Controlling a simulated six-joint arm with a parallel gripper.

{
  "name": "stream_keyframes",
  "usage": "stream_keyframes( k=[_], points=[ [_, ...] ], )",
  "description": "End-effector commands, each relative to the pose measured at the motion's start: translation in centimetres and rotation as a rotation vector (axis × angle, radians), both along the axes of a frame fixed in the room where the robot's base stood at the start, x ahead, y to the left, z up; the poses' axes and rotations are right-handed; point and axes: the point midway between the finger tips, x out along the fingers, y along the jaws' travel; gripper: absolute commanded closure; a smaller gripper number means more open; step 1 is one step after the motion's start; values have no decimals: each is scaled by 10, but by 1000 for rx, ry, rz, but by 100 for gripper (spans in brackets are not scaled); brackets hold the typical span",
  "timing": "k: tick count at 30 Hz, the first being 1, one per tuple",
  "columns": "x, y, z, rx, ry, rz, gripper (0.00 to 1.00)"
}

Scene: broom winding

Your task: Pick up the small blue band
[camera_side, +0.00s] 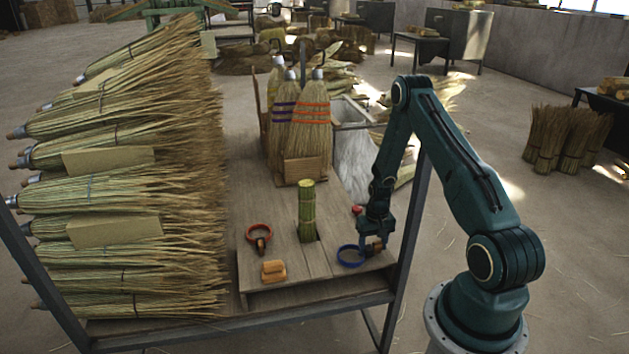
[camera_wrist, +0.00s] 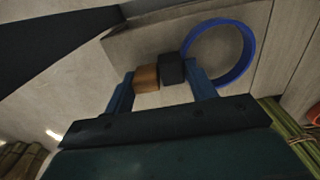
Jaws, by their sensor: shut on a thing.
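The small blue band (camera_side: 350,256) is a ring at the right front of the wooden bench, left of my gripper (camera_side: 373,243). In the wrist view the band (camera_wrist: 249,58) lies beyond my fingers, to the right. A brown block (camera_wrist: 146,79) and a black block (camera_wrist: 172,69) sit between the fingers of my gripper (camera_wrist: 160,85). The black block adjoins the band's near left edge, and the blocks look like its clasp. My gripper is shut on this part. I cannot tell whether the band touches the bench.
A bound green straw bundle (camera_side: 307,212) stands upright left of the band. An orange ring (camera_side: 259,232) and a tan block (camera_side: 273,271) lie further left. Finished brooms (camera_side: 310,125) stand behind. Brooms (camera_side: 110,190) are stacked at the left. A bench post (camera_side: 414,225) stands close right.

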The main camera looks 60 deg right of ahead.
Motion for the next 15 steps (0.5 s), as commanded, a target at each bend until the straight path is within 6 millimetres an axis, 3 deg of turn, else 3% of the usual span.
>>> stream_keyframes(
  k=[8,15],
  points=[
    [1,-1,30,-3,-3,0,67],
    [1,-1,72,-4,-4,0,67]
  ],
)
